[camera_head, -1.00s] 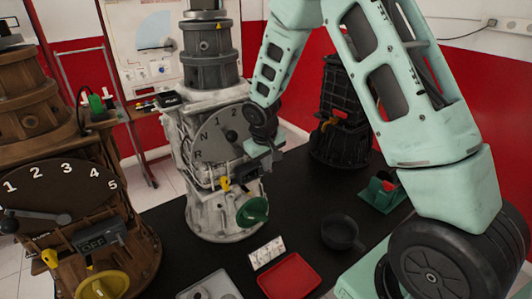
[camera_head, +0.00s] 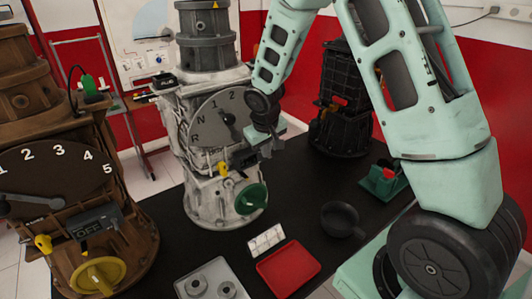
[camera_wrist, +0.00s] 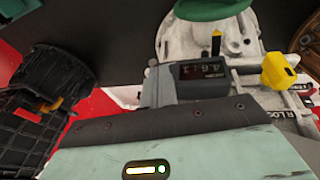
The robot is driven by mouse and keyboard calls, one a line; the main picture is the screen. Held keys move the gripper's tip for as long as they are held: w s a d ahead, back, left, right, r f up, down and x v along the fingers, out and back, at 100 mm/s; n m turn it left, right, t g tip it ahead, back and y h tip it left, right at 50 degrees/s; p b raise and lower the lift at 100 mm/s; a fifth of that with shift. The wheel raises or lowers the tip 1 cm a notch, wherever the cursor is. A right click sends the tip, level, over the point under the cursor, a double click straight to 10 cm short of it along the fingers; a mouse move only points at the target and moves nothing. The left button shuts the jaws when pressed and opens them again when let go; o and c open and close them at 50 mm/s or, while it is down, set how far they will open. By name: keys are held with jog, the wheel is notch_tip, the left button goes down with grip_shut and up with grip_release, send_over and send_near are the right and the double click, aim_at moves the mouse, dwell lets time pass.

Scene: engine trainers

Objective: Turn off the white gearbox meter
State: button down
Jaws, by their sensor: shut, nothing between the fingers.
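The white gearbox (camera_head: 205,205) stands upright on the black table, with a grey dial marked R, N, 1, 2 (camera_head: 205,118) on its front. Its small dark meter (camera_head: 243,162) sits below the dial, partly hidden by my gripper in the head view. In the wrist view the meter (camera_wrist: 203,72) shows upside down with digits on its display. A small yellow-tipped black lever (camera_wrist: 216,42) stands beside it, and a yellow part (camera_wrist: 278,70) is to its right. My gripper (camera_head: 270,148) is shut and empty, right beside the meter. Its grey fingers (camera_wrist: 158,85) show left of the meter; contact is unclear.
A green handwheel (camera_head: 250,198) juts out below the meter. A brown gearbox (camera_head: 130,225) with an OFF meter stands left, a black gearbox (camera_head: 345,100) behind right. A red tray (camera_head: 288,268), a dark cup (camera_head: 341,217) and a green holder (camera_head: 384,180) are on the table.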

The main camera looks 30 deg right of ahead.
jog(key=shift+s+f+b, duration=0.1)
jog(key=shift+f+b, duration=0.15)
jog(key=shift+b, duration=0.5)
jog(key=t+b, duration=0.1)
jog(key=b, duration=0.3)
jog(key=t+b, duration=0.1)
jog(key=b, duration=0.4)
jog(key=s+t+b, duration=0.1)
jog(key=t+b, duration=0.1)
jog(key=b, duration=0.2)
jog(key=shift+s+f+m+b, duration=0.1)
jog(key=shift+f+m+b, duration=0.2)
jog(key=shift+b, duration=0.1)
jog(key=shift+w+r+p, duration=0.35)
jog(key=shift+w+p, duration=0.25)
jog(key=shift+w, duration=0.1)
jog(key=shift+r, duration=0.1)
